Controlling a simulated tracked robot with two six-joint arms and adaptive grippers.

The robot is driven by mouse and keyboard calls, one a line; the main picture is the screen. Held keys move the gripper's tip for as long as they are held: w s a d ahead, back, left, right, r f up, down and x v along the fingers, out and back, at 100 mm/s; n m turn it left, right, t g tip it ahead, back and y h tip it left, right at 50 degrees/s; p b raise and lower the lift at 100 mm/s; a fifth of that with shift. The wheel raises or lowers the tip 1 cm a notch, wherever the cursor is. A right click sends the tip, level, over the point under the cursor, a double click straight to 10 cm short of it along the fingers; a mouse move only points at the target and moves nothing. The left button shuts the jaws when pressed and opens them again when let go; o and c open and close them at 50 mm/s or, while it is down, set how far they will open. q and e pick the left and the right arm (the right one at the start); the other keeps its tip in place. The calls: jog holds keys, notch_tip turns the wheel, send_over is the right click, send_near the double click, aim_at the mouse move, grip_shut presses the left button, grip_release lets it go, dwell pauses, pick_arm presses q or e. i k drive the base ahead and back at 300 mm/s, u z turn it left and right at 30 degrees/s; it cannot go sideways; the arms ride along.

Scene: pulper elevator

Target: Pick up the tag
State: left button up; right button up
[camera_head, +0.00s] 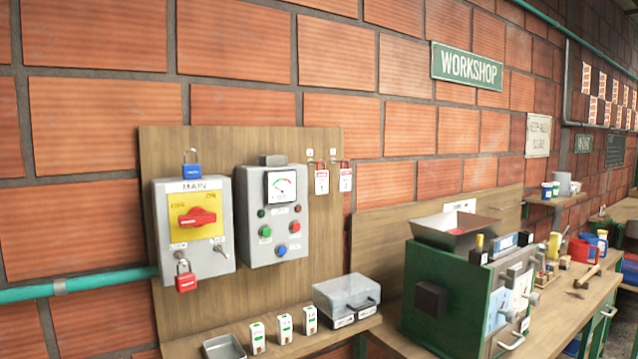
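Two red-and-white tags hang side by side from hooks on the wooden wall board, the left tag (321,181) and the right tag (345,179). They are just right of the grey meter box (290,245) with its red, green and blue buttons. Several small white-and-green pieces stand in a row on the shelf below, such as the middle one (285,329); I cannot tell whether they are tags. Neither of my grippers is in view.
A MAIN switch box (158,235) with a red padlock (185,281) is on the wooden board (210,150). The shelf holds a metal tray (224,348) and a grey case (345,293). A green machine (430,325) stands on the workbench at right, with tools beside it.

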aim_at(320, 177)
jog(key=z, duration=0.95)
jog(key=i, duration=0.15)
jog(key=u, duration=2.8)
jog(key=k, duration=0.95)
jog(key=z, duration=0.85)
jog(key=i, duration=1)
jog(key=z, duration=0.05)
